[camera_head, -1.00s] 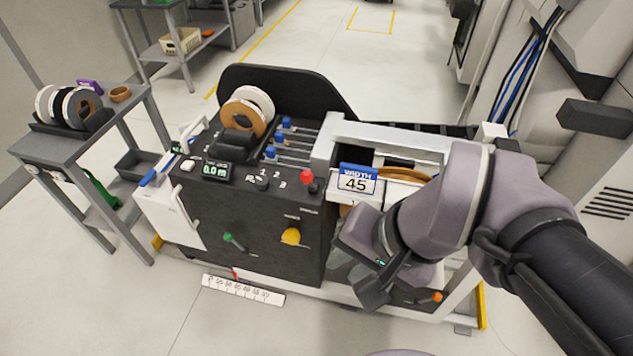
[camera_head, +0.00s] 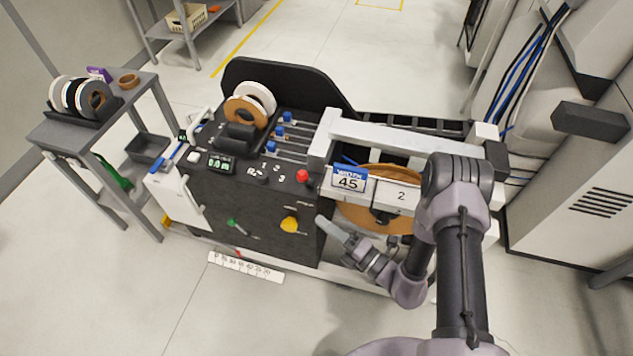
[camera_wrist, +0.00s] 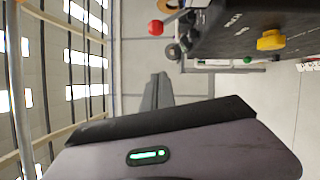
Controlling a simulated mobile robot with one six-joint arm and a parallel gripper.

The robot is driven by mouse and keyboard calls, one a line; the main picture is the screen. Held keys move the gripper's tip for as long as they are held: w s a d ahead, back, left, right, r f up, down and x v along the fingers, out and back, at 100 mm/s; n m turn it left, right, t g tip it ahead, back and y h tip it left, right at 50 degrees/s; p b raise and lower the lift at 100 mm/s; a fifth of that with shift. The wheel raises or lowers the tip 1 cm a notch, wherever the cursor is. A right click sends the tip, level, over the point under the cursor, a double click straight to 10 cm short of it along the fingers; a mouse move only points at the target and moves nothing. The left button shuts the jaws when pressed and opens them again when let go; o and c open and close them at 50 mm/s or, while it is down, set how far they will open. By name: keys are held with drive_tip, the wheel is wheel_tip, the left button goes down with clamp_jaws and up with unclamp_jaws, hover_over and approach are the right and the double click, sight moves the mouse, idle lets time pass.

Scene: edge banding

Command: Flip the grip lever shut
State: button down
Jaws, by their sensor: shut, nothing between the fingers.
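The black front panel (camera_head: 262,235) of the edge banding machine carries a green-tipped lever (camera_head: 231,222) and a yellow-knobbed lever (camera_head: 289,224); their labels are too small to read, so I cannot tell which is the grip lever. The wrist view also shows the yellow knob (camera_wrist: 270,40) and the green tip (camera_wrist: 247,59). My gripper (camera_head: 323,221) is shut and empty, just right of the yellow knob at the panel's right edge, apart from it. Its closed grey fingers (camera_wrist: 157,91) show in the wrist view.
A red button (camera_head: 302,176) sits on the panel's top edge. A blue-white "45" width sign (camera_head: 349,179) and a large brown tape roll (camera_head: 352,216) are above and right of my gripper. A side table (camera_head: 75,125) stands left. A white scale strip (camera_head: 246,267) lies below the panel.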

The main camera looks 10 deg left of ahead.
sight(306, 179)
drive_tip(key=shift+f, duration=0.25)
drive_tip(key=w+a+r+b, duration=0.1)
drive_tip(key=w+a+b, duration=0.1)
drive_tip(key=w+a, duration=0.5)
drive_tip(key=shift+w+a+r, duration=0.3)
drive_tip(key=shift+w, duration=0.5)
drive_tip(key=shift+r+m, duration=0.15)
drive_tip(key=shift+m, duration=0.15)
